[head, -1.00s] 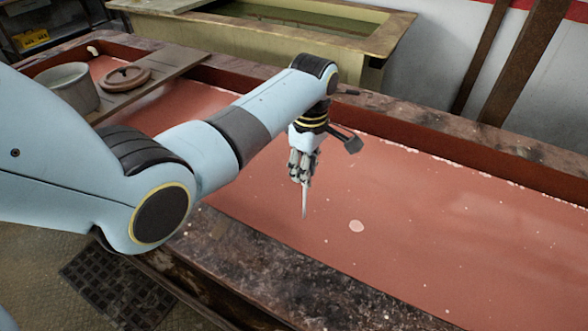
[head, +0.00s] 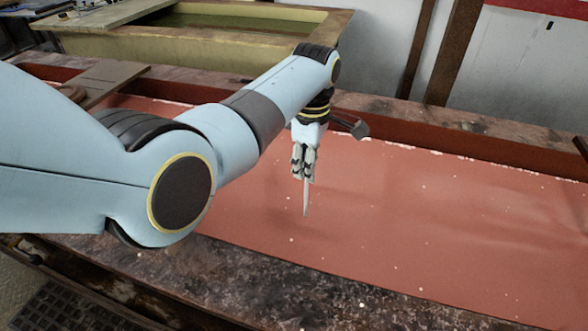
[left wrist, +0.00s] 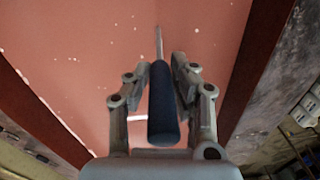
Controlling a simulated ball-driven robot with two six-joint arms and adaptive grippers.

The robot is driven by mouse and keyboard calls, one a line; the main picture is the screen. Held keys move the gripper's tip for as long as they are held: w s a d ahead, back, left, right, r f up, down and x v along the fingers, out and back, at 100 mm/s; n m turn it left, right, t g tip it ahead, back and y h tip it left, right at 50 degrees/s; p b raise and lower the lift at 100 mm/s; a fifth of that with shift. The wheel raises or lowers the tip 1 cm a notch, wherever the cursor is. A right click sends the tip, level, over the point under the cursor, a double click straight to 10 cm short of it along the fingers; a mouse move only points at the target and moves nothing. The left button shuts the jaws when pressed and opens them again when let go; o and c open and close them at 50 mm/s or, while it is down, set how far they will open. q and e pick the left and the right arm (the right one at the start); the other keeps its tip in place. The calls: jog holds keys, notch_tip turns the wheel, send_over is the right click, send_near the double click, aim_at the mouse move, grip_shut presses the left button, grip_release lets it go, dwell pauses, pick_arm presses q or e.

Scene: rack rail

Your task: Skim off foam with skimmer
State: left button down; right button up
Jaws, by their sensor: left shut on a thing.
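My left gripper (head: 304,178) points down over a long vat (head: 240,270) of reddish liquid (head: 420,230). It is shut on the dark handle of the skimmer (left wrist: 163,110). The skimmer's thin pale rod (head: 306,200) reaches down from the fingers; I cannot tell how deep it goes, and its working end is not clear. Small white foam specks (head: 421,187) are scattered on the liquid, with a pale line of them along the far wall. In the left wrist view a pale strip (left wrist: 137,118) shows beside the handle. My right gripper is not in view.
A second yellowish tank (head: 190,45) stands behind. Dark posts (head: 455,50) rise beyond the far rim. The liquid to the right is open.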

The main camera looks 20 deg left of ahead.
pick_arm(q)
jog(key=w+d+b, duration=0.2)
jog(key=d, duration=0.1)
jog(key=d+b, duration=0.1)
jog(key=shift+w+d, duration=0.2)
jog(key=shift+w, duration=0.2)
jog(key=shift+r, duration=0.15)
notch_tip(320, 180, up, 14)
jog(key=p, duration=0.7)
dwell(3.9)
